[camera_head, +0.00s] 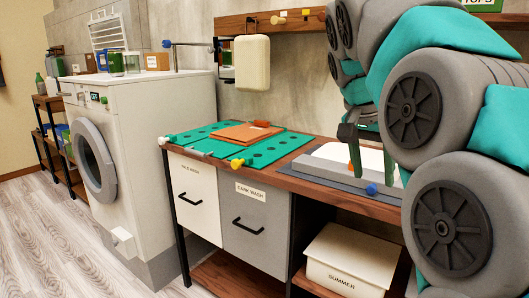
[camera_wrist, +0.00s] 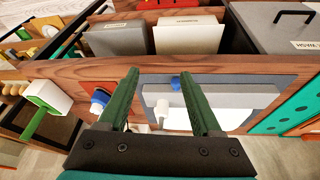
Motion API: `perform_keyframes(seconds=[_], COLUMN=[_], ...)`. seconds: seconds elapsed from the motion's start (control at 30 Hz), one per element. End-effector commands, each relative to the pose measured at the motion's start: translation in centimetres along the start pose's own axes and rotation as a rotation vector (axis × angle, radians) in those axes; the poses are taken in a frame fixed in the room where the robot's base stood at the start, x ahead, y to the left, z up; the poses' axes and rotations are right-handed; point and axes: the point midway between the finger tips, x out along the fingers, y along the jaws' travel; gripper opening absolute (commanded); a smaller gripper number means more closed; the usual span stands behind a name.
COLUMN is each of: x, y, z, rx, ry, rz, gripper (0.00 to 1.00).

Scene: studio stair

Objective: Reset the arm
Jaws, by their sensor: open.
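My gripper (camera_wrist: 159,77) has two green fingers, spread apart with nothing held between them. In the head view my gripper (camera_head: 372,176) points down over the right part of the wooden worktop (camera_head: 330,187), above a grey mat with a pale board (camera_head: 340,158) on it. A blue knob (camera_head: 372,189) is at the front edge of that mat. My arm links hide much of the right side of the head view. I cannot tell whether the fingertips touch the board.
A green perforated mat (camera_head: 190,142) with an orange-brown folded piece (camera_head: 246,134) lies on the worktop's left. A wall rail (camera_head: 270,20) runs above. A box marked SUMMER (camera_head: 350,255) sits below.

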Motion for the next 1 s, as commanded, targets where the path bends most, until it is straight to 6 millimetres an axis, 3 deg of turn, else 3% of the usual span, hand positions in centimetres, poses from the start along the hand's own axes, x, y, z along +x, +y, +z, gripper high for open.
perform_keyframes(seconds=[0.27, 0.37, 0.67, 1.0], x=[2.6, 4.2, 10.2, 16.7], y=[1.4, 2.4, 6.4, 12.2], z=[3.4, 5.5, 14.7, 26.7], rx=[-0.159, -0.247, -0.516, -0.727], ry=[-0.049, -0.081, -0.216, -0.383], rz=[0.011, 0.012, -0.011, -0.084], gripper=[0.66, 0.66, 0.66, 0.66])
